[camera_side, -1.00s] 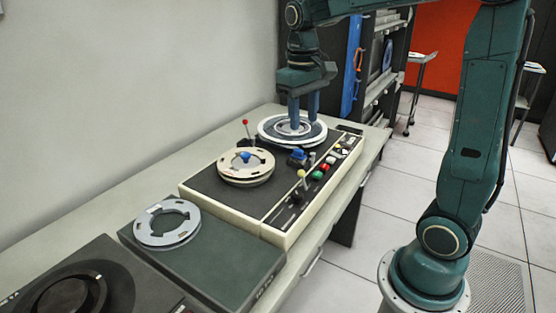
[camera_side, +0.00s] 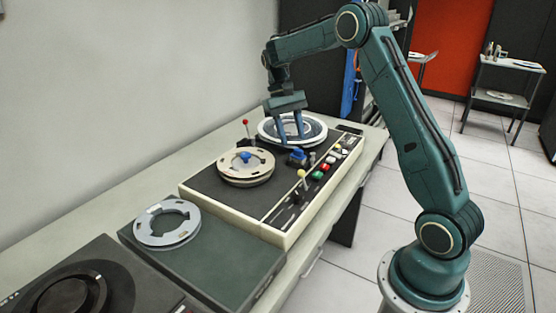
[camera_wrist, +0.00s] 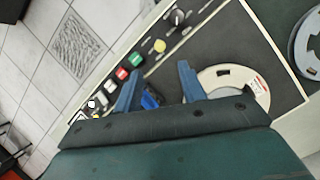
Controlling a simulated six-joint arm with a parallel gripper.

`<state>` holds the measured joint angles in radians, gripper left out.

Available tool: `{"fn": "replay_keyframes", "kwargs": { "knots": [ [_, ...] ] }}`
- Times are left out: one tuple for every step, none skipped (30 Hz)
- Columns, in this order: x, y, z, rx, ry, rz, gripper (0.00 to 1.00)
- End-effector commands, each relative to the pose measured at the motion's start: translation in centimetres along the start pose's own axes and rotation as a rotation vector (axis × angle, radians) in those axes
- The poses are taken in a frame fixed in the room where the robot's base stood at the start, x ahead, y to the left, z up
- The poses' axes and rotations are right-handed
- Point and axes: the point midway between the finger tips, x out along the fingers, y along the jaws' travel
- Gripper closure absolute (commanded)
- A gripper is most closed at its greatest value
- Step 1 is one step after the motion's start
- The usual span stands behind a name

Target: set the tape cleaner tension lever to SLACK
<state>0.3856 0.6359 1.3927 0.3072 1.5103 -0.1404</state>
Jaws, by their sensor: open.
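The cleaner is a cream-edged machine with a dark top (camera_side: 215,190). A lever with a red knob (camera_side: 245,122) stands at its back edge. A lever with a yellow knob (camera_side: 302,174) stands on its front control strip, and the yellow knob shows from above in the wrist view (camera_wrist: 160,46). I cannot read any SLACK label or tell which lever sets tension. My gripper (camera_side: 292,138) is open and empty, fingers pointing down above the deck near the far reel. In the wrist view its blue fingers (camera_wrist: 157,82) flank a blue part on the deck (camera_wrist: 150,98).
A cream reel with a blue hub (camera_side: 246,166) sits mid-deck; a white-rimmed reel (camera_side: 265,131) lies behind my fingers. Red, green and white buttons (camera_side: 323,168) line the front strip. A grey reel (camera_side: 167,224) lies on a dark box at left. Bare bench runs along the wall.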

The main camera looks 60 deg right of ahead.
Motion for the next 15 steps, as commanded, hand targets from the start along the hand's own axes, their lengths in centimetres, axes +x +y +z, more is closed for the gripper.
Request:
{"fn": "replay_keyframes", "kwargs": {
  "knots": [
    [0.0,0.0,-0.1,0.001,-0.001,-0.001,0.59],
    [0.0,0.0,-0.1,0.001,-0.001,-0.001,0.59],
    [0.0,0.0,-0.1,0.001,-0.001,-0.001,0.59],
    [0.0,0.0,0.0,0.001,-0.001,0.0,0.59],
    [0.0,0.0,0.0,0.001,-0.001,0.0,0.59],
    [0.1,0.0,0.0,0.001,-0.001,0.0,0.59],
    [0.1,0.0,0.0,0.001,-0.001,0.0,0.59],
    [0.2,0.0,0.0,0.001,-0.001,0.001,0.59],
    [0.3,0.1,0.0,0.001,-0.001,0.001,0.59],
    [0.4,0.1,0.0,0.001,-0.001,0.001,0.59],
    [0.5,0.1,0.0,0.001,-0.002,0.002,0.59],
    [0.7,0.1,0.0,0.0,-0.002,0.002,0.59],
    [0.8,0.1,0.0,0.0,-0.002,0.002,0.59],
    [1.0,0.1,0.0,0.0,-0.002,0.003,0.59],
    [1.3,0.1,0.0,0.0,-0.002,0.003,0.59]
  ]
}}
